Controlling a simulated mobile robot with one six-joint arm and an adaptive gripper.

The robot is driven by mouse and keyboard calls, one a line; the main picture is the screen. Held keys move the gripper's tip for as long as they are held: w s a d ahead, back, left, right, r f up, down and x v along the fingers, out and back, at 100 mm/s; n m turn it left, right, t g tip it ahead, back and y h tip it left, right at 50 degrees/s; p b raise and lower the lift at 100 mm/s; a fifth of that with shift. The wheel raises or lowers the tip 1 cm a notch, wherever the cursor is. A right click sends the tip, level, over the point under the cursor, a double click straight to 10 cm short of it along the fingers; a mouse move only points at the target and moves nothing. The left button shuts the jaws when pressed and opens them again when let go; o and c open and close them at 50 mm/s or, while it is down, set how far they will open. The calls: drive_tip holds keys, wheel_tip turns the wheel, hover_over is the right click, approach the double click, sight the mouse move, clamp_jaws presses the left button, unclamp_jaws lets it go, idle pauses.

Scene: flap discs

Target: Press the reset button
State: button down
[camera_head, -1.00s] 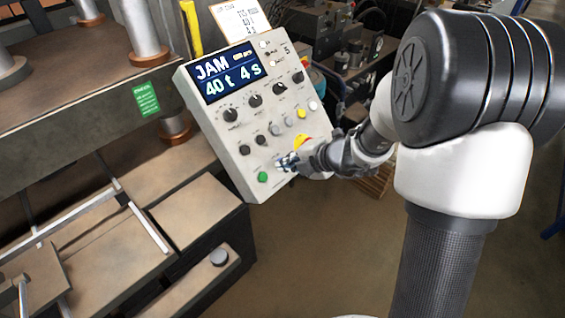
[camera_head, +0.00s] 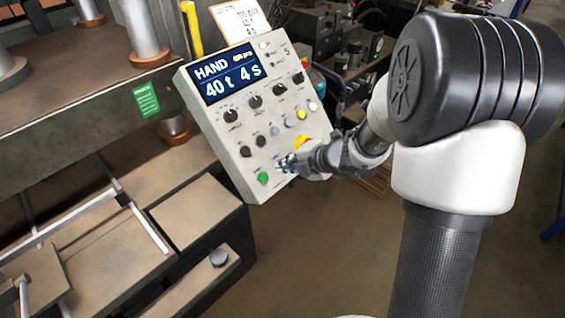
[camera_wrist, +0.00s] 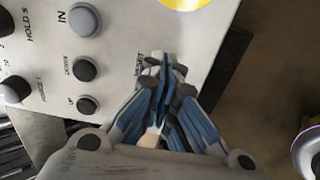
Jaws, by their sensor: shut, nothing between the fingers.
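The light grey control panel (camera_head: 245,150) stands tilted, and its display (camera_head: 226,74) reads "HAND" and "40 t 4 s". My gripper (camera_head: 284,164) is at the panel's lower right part, right of the green button (camera_head: 263,178). In the wrist view my gripper (camera_wrist: 165,80) has its blue-grey fingers shut together with nothing between them. The fingertips are at the panel face, beside a small label that seems to read "RESET" (camera_wrist: 138,65). The button by that label is mostly hidden behind the fingertips. I cannot tell whether they touch it.
A yellow emergency-stop surround (camera_head: 304,141) sits just above my gripper; it also shows in the wrist view (camera_wrist: 187,3). The press bed (camera_head: 190,210) is left of the panel.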

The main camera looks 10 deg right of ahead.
drive_tip(key=p+v, duration=0.5)
drive_tip(key=v, duration=0.2)
drive_tip(key=shift+s+d+r, duration=0.2)
drive_tip(key=shift+s+r, duration=0.05)
idle(0.6)
drive_tip(key=s+a+r+n+g+b, duration=0.25)
drive_tip(key=s+a+n, duration=0.3)
drive_tip(key=n, duration=0.65)
drive_tip(key=s+a+r+n+g+b, duration=0.1)
drive_tip(key=s+a+r+n+b, duration=0.25)
drive_tip(key=s+n, duration=0.55)
drive_tip(key=s+d+f+n+h+b, duration=0.1)
drive_tip(key=s+d+n+h+b, duration=0.1)
drive_tip(key=n, duration=1.1)
drive_tip(key=s+d+f+n+h+b, duration=0.1)
drive_tip(key=s+d+n+h+b, duration=0.1)
drive_tip(key=s+d+n, duration=0.3)
drive_tip(key=s+n+h, duration=0.1)
drive_tip(key=s+n, duration=0.3)
drive_tip(key=n, duration=0.3)
drive_tip(key=shift+s+d+n+h, duration=0.25)
drive_tip(key=shift+d+n+h, duration=0.15)
